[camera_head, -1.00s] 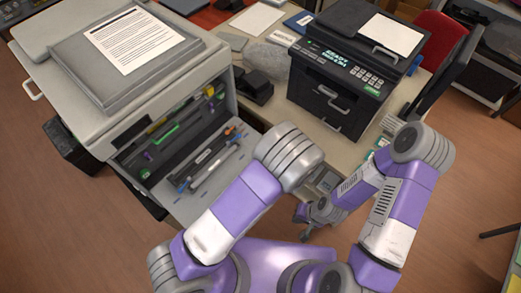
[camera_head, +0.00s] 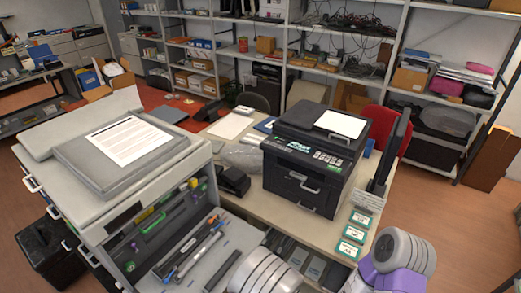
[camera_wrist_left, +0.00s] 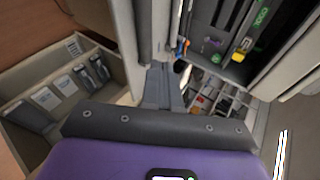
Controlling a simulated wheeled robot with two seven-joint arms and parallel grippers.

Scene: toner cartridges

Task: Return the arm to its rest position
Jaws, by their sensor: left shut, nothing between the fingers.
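In the left wrist view my left gripper (camera_wrist_left: 163,86) is shut and empty, its fingers pointing away between an open drawer and the large grey printer's open front. In the head view only rounded grey parts of my left arm (camera_head: 265,272) show at the bottom edge. My right arm (camera_head: 398,262) shows at the bottom right as grey and purple links. Both grippers are outside the head view. The large grey printer (camera_head: 75,205) stands at the left with its front open, showing coloured tabs and long cartridges (camera_head: 195,250) inside.
A black printer (camera_head: 312,160) stands on the beige desk (camera_head: 300,222). Several green-edged boxes (camera_head: 350,234) lie near the desk's right front. An open drawer (camera_wrist_left: 50,85) holds packages. Shelves (camera_head: 300,25) line the back.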

